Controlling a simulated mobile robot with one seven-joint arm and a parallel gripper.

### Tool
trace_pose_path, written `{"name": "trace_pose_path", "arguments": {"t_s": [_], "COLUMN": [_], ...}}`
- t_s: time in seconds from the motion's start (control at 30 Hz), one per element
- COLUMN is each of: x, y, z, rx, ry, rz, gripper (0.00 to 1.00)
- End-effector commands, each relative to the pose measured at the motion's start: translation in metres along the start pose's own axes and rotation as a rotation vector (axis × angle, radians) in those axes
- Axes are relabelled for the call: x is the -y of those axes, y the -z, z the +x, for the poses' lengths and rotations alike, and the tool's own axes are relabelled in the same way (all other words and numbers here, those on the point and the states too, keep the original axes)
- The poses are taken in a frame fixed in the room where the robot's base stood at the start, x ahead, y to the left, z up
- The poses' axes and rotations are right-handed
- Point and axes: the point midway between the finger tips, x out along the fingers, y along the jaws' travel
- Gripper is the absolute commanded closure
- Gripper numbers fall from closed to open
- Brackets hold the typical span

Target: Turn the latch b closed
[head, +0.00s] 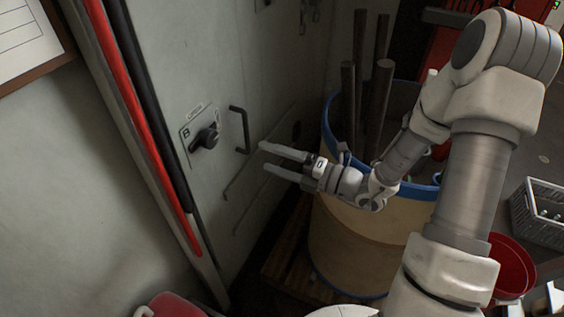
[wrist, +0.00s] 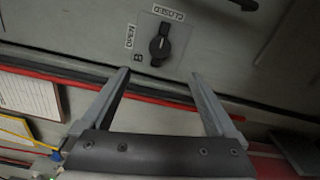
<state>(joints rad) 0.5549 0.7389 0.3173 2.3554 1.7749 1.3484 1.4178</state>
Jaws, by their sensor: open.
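Latch b is a black turn knob (head: 206,137) on a light plate marked B, on the pale panel in the head view. In the wrist view, the knob (wrist: 160,45) has a CLOSED label above it, an OPEN label to its left and B below it. Its grip bar runs roughly up and down there; I cannot tell surely which end is the pointer. My gripper (head: 265,158) is open and empty, to the right of the knob and apart from it. In the wrist view my gripper's fingers (wrist: 160,74) spread below the knob, with nothing between them.
A black bar handle (head: 239,129) stands out from the panel between knob and gripper. A red strip (head: 140,125) runs down the panel's left side. A blue-rimmed drum (head: 350,235) holding several dark posts stands close to my arm.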

Motion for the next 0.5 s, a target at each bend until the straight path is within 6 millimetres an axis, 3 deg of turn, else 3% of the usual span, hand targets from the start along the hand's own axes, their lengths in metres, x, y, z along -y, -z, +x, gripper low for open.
{"name": "trace_pose_path", "arguments": {"t_s": [0.2,0.5], "x": [0.0,0.0], "y": [0.0,0.0], "z": [-0.02,-0.022], "rx": [0.0,0.0], "ry": [0.0,-0.001], "rz": [0.0,0.0], "gripper": [0.06,0.06]}}
